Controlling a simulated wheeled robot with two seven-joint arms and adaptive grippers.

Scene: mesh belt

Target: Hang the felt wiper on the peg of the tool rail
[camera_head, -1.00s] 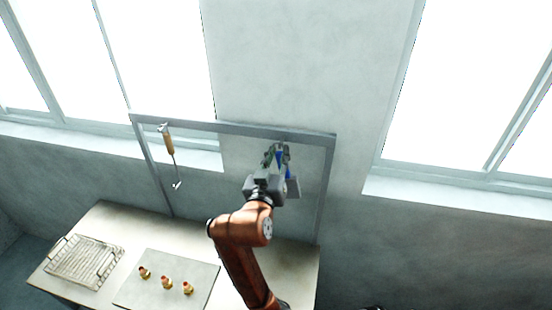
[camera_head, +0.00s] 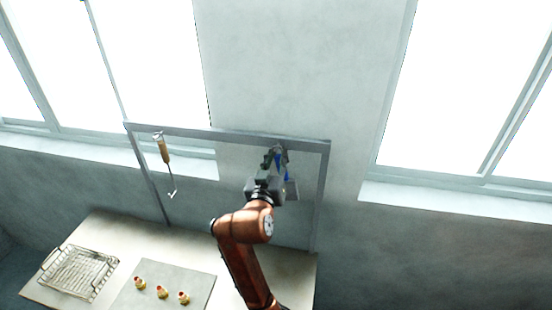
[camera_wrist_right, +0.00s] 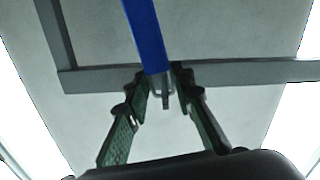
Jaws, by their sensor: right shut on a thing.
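The felt wiper shows as a blue handle (camera_head: 282,168) in the head view, up against the tool rail (camera_head: 228,132). A grey block lower down beside the gripper may be its felt head. My right gripper (camera_head: 275,157) is shut on the blue handle, just below the top bar near its right end. In the right wrist view, the handle (camera_wrist_right: 146,35) comes down between the fingertips (camera_wrist_right: 161,78), and a small metal loop or hook (camera_wrist_right: 161,97) shows at its end. Whether this touches a peg I cannot tell; the peg is not clearly visible. My left gripper is not in view.
A wooden-handled tool (camera_head: 163,150) hangs from the rail at the left. On the bench below are a wire rack (camera_head: 77,272) and a grey board (camera_head: 200,282) with three small red-topped pieces (camera_head: 162,291). Windows stand behind the rail.

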